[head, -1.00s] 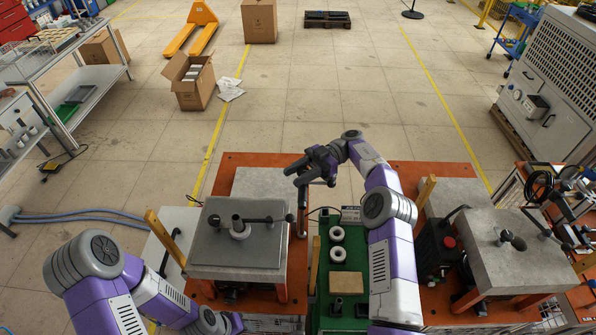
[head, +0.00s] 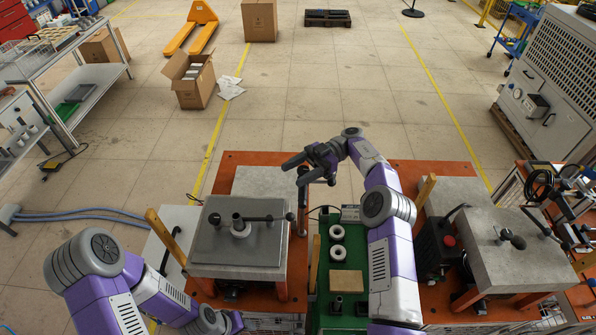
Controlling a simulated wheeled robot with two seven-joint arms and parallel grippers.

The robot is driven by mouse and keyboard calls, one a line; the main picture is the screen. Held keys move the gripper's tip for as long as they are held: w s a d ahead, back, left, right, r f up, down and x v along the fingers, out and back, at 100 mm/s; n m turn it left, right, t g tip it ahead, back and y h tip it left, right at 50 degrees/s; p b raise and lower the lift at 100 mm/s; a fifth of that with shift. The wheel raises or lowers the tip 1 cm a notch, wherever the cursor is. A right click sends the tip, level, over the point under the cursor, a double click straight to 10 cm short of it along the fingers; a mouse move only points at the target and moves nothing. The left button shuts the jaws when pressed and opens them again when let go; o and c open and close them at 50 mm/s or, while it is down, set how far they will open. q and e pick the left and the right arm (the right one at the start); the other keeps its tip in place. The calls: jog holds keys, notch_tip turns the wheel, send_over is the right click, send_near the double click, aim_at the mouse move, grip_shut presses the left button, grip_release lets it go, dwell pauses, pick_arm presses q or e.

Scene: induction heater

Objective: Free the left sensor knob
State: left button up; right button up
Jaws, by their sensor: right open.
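The left heater unit has a grey plate (head: 215,247) with a black bar handle (head: 265,219) and a pale round hub on top. A grey upright rod (head: 302,215) stands at the plate's right edge; I cannot tell whether it carries the left sensor knob. My right gripper (head: 294,172) is open above the far end of this rod, its two dark fingers pointing left. Nothing shows held between them. I cannot tell whether a finger touches the rod. My left arm comes in at the lower left, and its gripper is not visible.
A green tray (head: 322,285) with two white rings (head: 337,232), a tan block (head: 346,281) and a small dark part lies between the heaters. The right heater (head: 490,245) stands beyond my right arm. Wooden posts rise beside both units.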

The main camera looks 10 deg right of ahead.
notch_tip(320, 180, up, 10)
jog(key=p, duration=0.1)
jog(key=shift+f, duration=0.15)
dwell(0.4)
